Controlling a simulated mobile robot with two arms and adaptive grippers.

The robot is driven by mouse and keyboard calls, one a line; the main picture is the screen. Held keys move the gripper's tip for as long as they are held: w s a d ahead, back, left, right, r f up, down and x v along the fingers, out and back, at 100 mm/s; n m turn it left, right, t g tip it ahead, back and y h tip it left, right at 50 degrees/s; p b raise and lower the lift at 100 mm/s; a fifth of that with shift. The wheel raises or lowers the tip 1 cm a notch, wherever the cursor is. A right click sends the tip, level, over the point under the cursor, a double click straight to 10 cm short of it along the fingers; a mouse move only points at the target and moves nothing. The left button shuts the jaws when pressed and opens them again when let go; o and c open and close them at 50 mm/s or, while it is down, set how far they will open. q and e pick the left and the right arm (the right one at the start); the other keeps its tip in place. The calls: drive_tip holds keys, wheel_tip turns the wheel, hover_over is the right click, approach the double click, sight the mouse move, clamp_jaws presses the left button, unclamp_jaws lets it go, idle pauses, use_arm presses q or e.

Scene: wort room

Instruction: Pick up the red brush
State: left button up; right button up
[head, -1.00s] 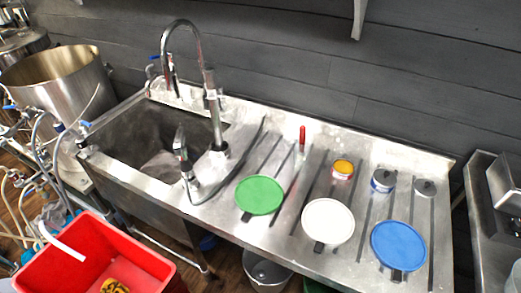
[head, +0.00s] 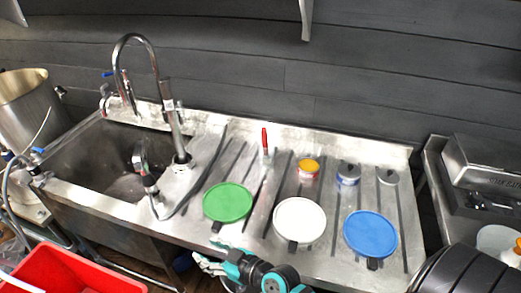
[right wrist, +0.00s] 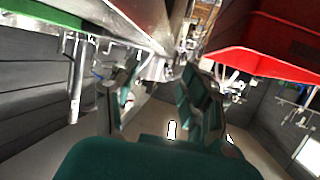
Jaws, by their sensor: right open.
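The red brush (head: 265,140) shows as a thin upright red handle near the back of the steel drainboard, between the sink and the orange-topped tin; its lower end is hard to make out. My right gripper (head: 208,262) is at the front edge of the counter, below the green lid, in the head view. It is open and empty, well apart from the brush. In the right wrist view its two fingers (right wrist: 162,98) are spread with nothing between them, and the brush cannot be made out there. My left gripper is not in view.
Green (head: 228,202), white (head: 300,220) and blue (head: 371,234) round lids lie along the drainboard's front. An orange-topped tin (head: 308,169) and two small grey items stand behind. The tap (head: 170,115) rises left of the brush. A red crate (head: 70,275) is at lower left.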

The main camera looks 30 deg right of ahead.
drive_tip(key=w+d+r+m+t+h, duration=0.5)
drive_tip(key=w+d+r+t+h, duration=0.25)
drive_tip(key=d+r, duration=0.35)
drive_tip(key=m+g+h, duration=0.6)
drive_tip(key=m+h, duration=0.1)
drive_tip(key=h, duration=0.3)
approach(265, 141)
drive_tip(key=x, duration=0.6)
drive_tip(key=shift+s+b, duration=0.1)
drive_tip(key=shift+b, duration=0.3)
drive_tip(key=shift+b+x, duration=0.35)
drive_tip(key=shift+x, duration=2.45)
drive_tip(key=shift+a+r, duration=0.1)
drive_tip(key=shift+a, duration=0.05)
